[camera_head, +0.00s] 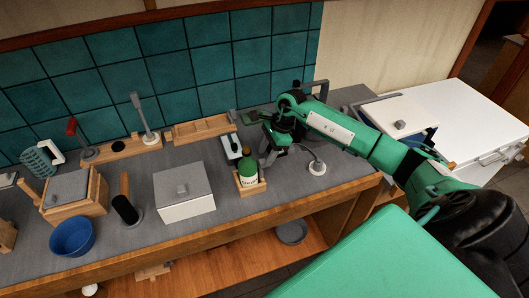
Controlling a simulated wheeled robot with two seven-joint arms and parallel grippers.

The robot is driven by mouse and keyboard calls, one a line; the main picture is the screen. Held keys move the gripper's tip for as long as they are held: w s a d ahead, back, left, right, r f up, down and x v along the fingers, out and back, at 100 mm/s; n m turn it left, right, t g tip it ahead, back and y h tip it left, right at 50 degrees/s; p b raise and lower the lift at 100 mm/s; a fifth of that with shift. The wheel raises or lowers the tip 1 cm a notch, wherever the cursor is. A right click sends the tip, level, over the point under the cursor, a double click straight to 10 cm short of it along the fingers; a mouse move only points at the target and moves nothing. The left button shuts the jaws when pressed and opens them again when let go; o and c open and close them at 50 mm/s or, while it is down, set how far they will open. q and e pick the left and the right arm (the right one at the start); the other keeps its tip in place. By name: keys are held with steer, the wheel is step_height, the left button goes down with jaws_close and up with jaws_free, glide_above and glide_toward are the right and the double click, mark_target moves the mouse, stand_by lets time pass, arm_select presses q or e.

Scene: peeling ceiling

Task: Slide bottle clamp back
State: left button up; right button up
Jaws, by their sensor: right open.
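A green bottle (248,168) with a pale label stands upright in a small wooden holder (252,188) near the counter's front edge. I take this holder to be part of the bottle clamp, but its sliding part is too small to make out. My right gripper (268,157) is open, just right of and slightly behind the bottle. I cannot tell whether it touches the bottle or the clamp. My right arm comes in from the right and hides the counter behind it. My left gripper is out of view.
A pale panel (231,148) stands behind the bottle. A white box with a grey lid (184,190) is to its left, and a grey hooked fixture on a white base (317,168) to its right. A blue bowl (72,237) is farther left. Tiled wall closes the back.

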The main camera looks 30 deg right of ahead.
steer(key=shift+x, duration=1.2)
jaws_close()
steer(key=shift+s+d+r+b, duration=0.1)
steer(key=shift+s+d+b, duration=0.1)
steer(key=shift+d+b, duration=0.85)
jaws_free()
steer(key=shift+d, duration=0.1)
